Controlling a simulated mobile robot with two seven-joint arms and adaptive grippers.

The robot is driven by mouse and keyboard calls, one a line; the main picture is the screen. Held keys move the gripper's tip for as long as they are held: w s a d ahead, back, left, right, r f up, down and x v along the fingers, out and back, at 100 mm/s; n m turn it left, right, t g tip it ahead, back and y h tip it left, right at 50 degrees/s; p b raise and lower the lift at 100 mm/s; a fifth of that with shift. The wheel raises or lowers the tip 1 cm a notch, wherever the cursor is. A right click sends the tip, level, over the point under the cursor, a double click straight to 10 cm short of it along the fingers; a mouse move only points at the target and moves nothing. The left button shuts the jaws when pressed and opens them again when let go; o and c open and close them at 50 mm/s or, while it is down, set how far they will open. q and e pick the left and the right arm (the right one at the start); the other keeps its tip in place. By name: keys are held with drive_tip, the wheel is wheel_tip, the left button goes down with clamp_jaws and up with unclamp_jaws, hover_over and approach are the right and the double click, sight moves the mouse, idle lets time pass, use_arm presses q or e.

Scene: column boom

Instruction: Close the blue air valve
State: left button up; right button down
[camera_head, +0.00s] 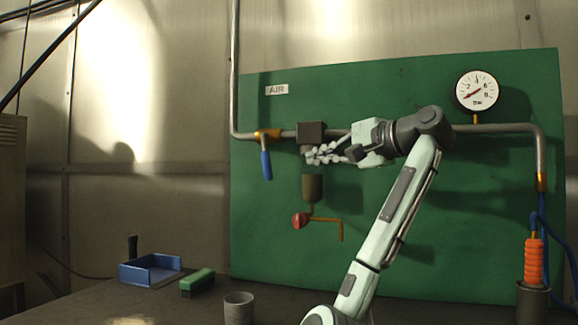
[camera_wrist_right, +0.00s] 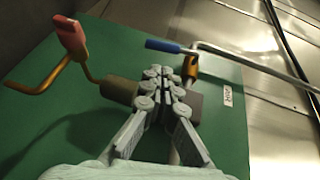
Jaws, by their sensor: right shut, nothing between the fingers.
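The blue valve handle (camera_head: 266,164) hangs straight down from a brass valve body (camera_head: 267,134) on the horizontal pipe, so it lies across the pipe. In the right wrist view the handle (camera_wrist_right: 163,46) shows beyond my fingertips, with the brass body (camera_wrist_right: 191,66) to its right. My right gripper (camera_head: 310,154) is shut and empty, just below a dark block (camera_head: 311,130) on the pipe. Its fingertips (camera_wrist_right: 160,73) are apart from the blue handle, to the right of it in the head view. My left gripper is in neither view.
Below the block hang a dark bowl (camera_head: 312,187) and a red-handled drain (camera_head: 299,220) with a bent brass tube. A gauge (camera_head: 477,90) tops the pipe; its needle points lower left. A blue bin (camera_head: 133,275), green brush (camera_head: 197,281) and grey cup (camera_head: 239,308) stand on the bench.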

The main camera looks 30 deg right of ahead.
drive_tip(key=p, duration=0.1)
approach(270, 168)
drive_tip(key=p+x, duration=0.1)
drive_tip(key=x, duration=0.4)
drive_tip(key=shift+w+a, duration=0.15)
drive_tip(key=shift+w, duration=0.2)
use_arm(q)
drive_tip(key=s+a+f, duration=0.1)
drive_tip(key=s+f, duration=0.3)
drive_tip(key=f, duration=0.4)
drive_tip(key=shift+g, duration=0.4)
use_arm(e)
drive_tip(key=shift+w+a+f, duration=0.1)
drive_tip(key=shift+w, duration=0.45)
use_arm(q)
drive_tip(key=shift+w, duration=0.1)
